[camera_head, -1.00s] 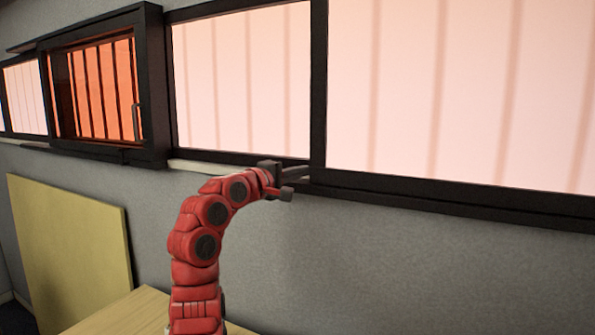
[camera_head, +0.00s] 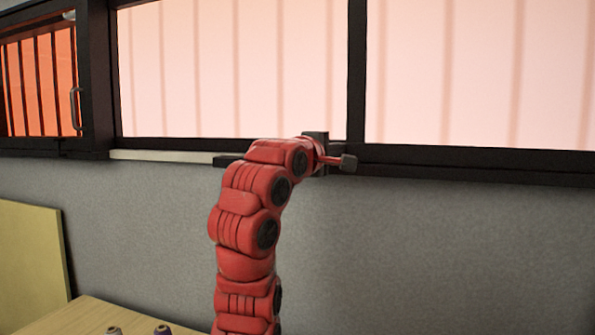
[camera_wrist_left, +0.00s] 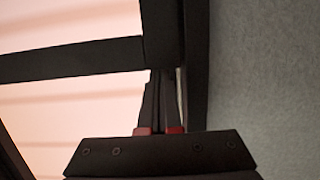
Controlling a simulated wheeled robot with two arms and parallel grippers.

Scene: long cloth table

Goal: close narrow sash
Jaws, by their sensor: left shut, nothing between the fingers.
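A row of dark-framed windows runs along the wall. At the left in the head view is a narrow orange pane (camera_head: 45,85) with a metal handle (camera_head: 75,108) on its right side. A pale middle pane (camera_head: 230,70) and a pale right pane (camera_head: 480,75) meet at a dark upright bar (camera_head: 356,65). I cannot tell for sure which of these is the narrow sash. My left gripper (camera_head: 335,158) is shut and empty at the lower rail near the foot of that bar. In the left wrist view its fingers (camera_wrist_left: 164,100) point at dark frame pieces (camera_wrist_left: 160,35); contact is unclear.
A light sill strip (camera_head: 160,155) lies under the middle pane. A yellow board (camera_head: 32,255) leans on the grey wall (camera_head: 420,255). A wooden table top (camera_head: 85,318) carries two small capped objects (camera_head: 162,330) at the bottom edge. Wall space right of my arm is clear.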

